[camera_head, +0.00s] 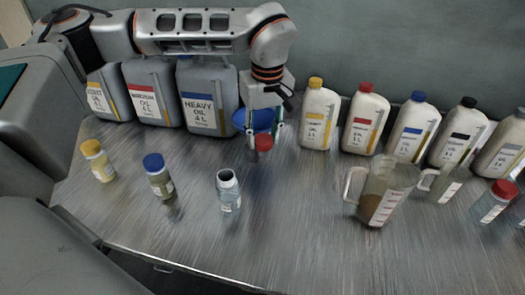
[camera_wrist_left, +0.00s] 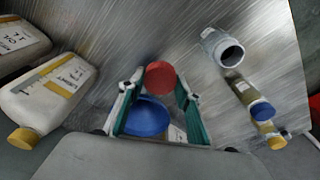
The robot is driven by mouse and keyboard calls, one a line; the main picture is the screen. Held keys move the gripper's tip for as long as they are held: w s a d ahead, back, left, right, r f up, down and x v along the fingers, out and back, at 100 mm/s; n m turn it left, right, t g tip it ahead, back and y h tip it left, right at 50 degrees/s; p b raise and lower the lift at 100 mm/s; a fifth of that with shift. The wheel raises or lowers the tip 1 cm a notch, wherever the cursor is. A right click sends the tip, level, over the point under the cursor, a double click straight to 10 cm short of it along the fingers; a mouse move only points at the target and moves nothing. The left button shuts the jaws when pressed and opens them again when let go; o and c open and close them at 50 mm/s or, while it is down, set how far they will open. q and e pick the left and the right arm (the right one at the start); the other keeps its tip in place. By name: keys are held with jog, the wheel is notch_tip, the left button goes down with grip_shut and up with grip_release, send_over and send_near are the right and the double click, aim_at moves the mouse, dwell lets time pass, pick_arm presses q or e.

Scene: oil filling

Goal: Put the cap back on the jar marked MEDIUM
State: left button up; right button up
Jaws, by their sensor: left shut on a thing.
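My left gripper (camera_head: 264,135) is shut on a red cap (camera_head: 264,143), held above the table in front of the blue bowl. In the left wrist view the red cap (camera_wrist_left: 160,77) sits between the two fingertips (camera_wrist_left: 159,85). An open jar (camera_head: 228,191) with no cap stands upright in front of and to the left of the gripper; its label is too small to read. The left wrist view shows its dark open mouth (camera_wrist_left: 231,55), apart from the cap. My right gripper is not in view.
A blue-capped jar (camera_head: 157,177) and a yellow-capped jar (camera_head: 98,161) stand to the left. A measuring jug (camera_head: 378,196) and a red-capped jar (camera_head: 491,203) stand to the right. A blue bowl (camera_head: 254,120) and several bottles line the back. The front table is clear.

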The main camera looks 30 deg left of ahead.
aim_at(263, 139)
pick_arm(q)
notch_tip(263, 139, up, 4)
jog(key=shift+r, duration=0.1)
jog(key=shift+r+p, duration=0.3)
jog(key=shift+r, duration=0.3)
